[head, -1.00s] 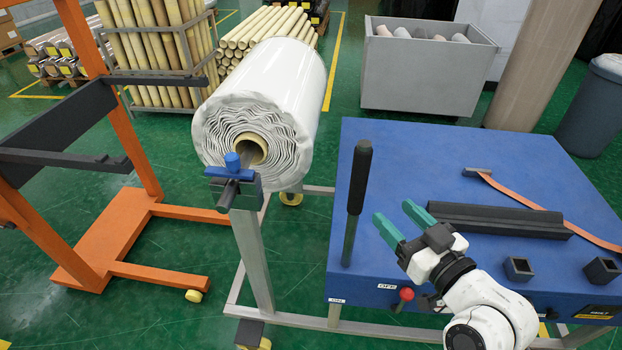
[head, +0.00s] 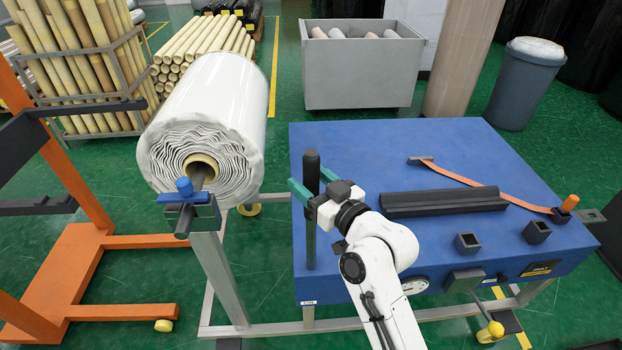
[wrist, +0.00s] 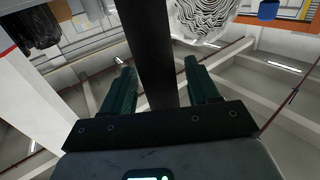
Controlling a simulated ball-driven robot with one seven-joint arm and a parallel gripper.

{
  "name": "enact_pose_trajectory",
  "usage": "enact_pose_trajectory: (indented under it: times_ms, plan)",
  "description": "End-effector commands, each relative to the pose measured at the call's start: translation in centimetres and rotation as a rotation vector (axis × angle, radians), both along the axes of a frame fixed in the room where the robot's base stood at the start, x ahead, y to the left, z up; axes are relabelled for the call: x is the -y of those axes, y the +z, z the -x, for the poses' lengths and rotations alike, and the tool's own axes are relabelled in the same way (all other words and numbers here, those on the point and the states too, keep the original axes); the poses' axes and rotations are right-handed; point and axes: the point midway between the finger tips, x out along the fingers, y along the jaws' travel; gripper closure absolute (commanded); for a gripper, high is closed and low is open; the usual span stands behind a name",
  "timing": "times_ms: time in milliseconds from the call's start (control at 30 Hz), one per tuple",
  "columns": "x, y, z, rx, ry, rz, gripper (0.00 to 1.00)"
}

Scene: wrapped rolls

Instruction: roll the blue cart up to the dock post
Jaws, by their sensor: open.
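The blue cart (head: 370,155) has a broad blue top and stands right of centre in the head view. A black upright handle (head: 312,160) rises at its near left corner. My gripper (head: 308,184) is open, with its green fingers on either side of this handle. In the wrist view the dark bar (wrist: 150,50) passes between the two spread fingers (wrist: 160,85); I cannot tell whether they touch it. I cannot tell which upright is the dock post.
A white wrapped roll (head: 220,110) rests on a grey stand (head: 218,265) close left of the cart. An orange frame (head: 85,255) stands farther left. A black grooved block (head: 445,202) and an orange strap (head: 455,175) lie on the cart. A grey bin (head: 360,75) stands behind.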

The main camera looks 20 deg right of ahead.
Motion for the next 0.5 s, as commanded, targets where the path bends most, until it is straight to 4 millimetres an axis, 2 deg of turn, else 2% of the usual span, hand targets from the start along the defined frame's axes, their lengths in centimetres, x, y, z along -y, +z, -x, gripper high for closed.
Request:
enact_pose_trajectory:
  times_ms: [233,500]
  plan:
    - [-0.03,-0.04,-0.06,0.000,0.000,0.000,0.40]
    - [-0.02,-0.05,-0.03,0.000,0.000,-0.001,0.66]
